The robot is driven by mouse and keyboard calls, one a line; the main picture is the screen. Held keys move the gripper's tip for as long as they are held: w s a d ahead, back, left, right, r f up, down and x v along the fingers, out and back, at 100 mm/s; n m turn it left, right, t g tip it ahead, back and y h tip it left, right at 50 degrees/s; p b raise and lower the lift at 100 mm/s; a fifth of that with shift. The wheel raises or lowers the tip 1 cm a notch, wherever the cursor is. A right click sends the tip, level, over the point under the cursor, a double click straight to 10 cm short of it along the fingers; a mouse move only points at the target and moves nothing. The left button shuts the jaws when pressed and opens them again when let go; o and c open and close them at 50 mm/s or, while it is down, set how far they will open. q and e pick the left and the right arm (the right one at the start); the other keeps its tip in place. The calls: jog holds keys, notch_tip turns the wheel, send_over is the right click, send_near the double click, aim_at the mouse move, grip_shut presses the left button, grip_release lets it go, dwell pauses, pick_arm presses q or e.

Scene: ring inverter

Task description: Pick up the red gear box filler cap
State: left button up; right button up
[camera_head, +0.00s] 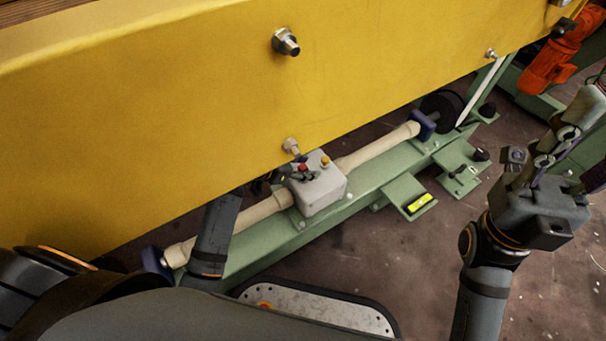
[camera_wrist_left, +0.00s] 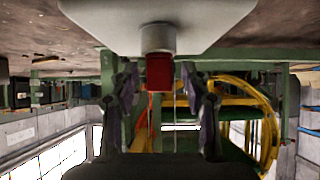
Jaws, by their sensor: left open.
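The red gear box filler cap (camera_head: 303,168) sits on top of the pale grey gear box (camera_head: 322,195), near its left side. In the left wrist view the cap (camera_wrist_left: 159,73) is upside down on its grey neck below the box (camera_wrist_left: 100,15). My left gripper (camera_wrist_left: 160,90) is open, with one finger on each side of the cap and gaps visible between. In the head view my left gripper (camera_head: 307,176) is small and dark beside the cap, and partly hidden by the yellow panel. My right gripper (camera_head: 552,145) is raised at the right, away from the box; its jaw opening is unclear.
A yellow cap (camera_head: 325,161) stands on the box near the red one. A large yellow panel (camera_head: 180,110) overhangs the left arm closely. Cream shaft covers (camera_head: 380,148) run from the box along a green frame (camera_head: 260,244). Brown floor (camera_head: 420,270) is open at front right.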

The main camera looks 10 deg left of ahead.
aim_at(307, 167)
pick_arm(q)
jog(key=b+x, duration=0.1)
jog(key=x, duration=0.2)
grip_shut()
dwell(0.4)
